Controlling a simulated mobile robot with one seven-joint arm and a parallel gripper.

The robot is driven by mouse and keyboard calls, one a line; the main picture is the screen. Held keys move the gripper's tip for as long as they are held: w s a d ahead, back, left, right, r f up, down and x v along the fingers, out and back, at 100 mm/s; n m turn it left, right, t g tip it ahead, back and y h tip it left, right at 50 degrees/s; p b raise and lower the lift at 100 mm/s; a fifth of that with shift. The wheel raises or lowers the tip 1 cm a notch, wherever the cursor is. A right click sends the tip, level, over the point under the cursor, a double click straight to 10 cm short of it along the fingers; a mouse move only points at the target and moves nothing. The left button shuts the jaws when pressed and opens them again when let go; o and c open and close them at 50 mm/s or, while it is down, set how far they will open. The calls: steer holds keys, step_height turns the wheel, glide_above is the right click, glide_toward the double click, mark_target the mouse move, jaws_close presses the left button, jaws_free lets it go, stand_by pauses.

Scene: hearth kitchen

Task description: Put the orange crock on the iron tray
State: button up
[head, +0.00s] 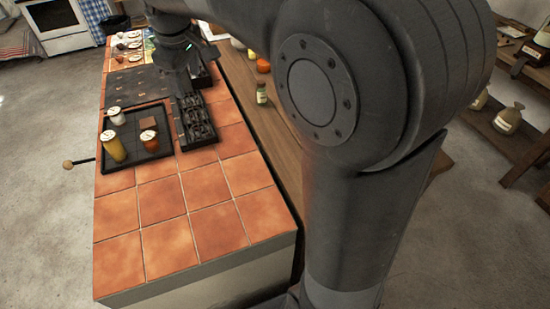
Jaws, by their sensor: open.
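A dark, shallow tray (128,159), which looks like the iron tray, lies on the terracotta-tiled counter. A small orange crock with a pale top (149,141) stands upright at its right side. My gripper (186,94) is open and points down over the counter, behind and right of the orange crock and apart from it. Its fingertips are small and dark against the black grate, so its height is hard to tell. No object shows between the fingers.
Bottles (262,92) and an orange round item (263,65) stand on the wooden surface. The front tiles are clear.

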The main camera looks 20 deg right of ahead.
steer(key=s+d+f+m+t, duration=0.1)
steer(key=s+d+f+m, duration=0.1)
steer(key=s, duration=0.6)
steer(key=s+d+f+m, duration=0.1)
steer(key=s+d+m, duration=0.3)
steer(key=s, duration=0.5)
steer(key=s+d+f+m+t, duration=0.1)
steer(key=s+d+m, duration=0.3)
steer(key=s, duration=0.4)
steer(key=shift+s+d+f+t, duration=0.3)
steer(key=shift+f, duration=0.55)
